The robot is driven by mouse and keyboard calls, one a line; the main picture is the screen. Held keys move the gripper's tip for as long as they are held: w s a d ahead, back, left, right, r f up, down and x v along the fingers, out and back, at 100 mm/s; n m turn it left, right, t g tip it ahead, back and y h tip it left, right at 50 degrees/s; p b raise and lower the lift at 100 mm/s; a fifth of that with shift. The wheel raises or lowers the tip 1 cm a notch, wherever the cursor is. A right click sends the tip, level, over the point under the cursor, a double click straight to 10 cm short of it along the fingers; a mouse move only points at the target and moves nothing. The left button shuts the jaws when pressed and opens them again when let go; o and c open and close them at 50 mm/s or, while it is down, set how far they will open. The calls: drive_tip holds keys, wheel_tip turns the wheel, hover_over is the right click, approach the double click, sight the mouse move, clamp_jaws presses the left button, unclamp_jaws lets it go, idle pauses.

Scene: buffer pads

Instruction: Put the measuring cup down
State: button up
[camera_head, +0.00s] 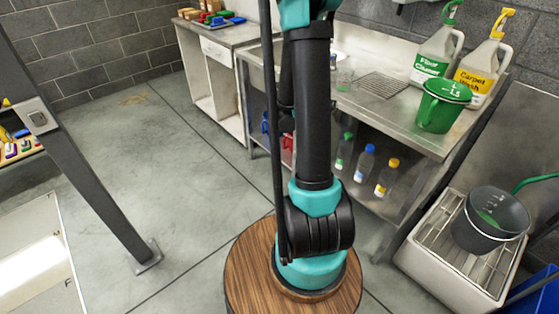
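A green cup with white scale marks and "1.5" on its inner wall (437,115) stands upright on the metal counter (420,148) at the right; it looks like the measuring cup. My gripper is out of view. My arm rises through the middle of the picture and leaves at the top edge, so what my gripper holds, if anything, does not show.
A Floor Cleaner jug (432,62) and a Carpet Wash jug (481,72) stand behind the cup. A dark bucket (490,222) sits on a slatted sink (445,245) at the right. Small bottles (365,163) stand on the lower shelf.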

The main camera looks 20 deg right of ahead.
drive_tip(key=s+a+f+n+y, duration=0.3)
drive_tip(key=s+a+n+y, duration=0.2)
drive_tip(key=s+a, duration=0.5)
drive_tip(key=s+a+f+n+y, duration=0.3)
drive_tip(key=s+a+n+y, duration=0.3)
drive_tip(key=s+a, duration=0.5)
drive_tip(key=a+y, duration=0.1)
drive_tip(key=a, duration=0.6)
drive_tip(key=shift+f+n+y, duration=0.2)
drive_tip(key=shift+n+y, duration=0.1)
drive_tip(key=shift+y, duration=0.1)
drive_tip(key=shift+a, duration=0.1)
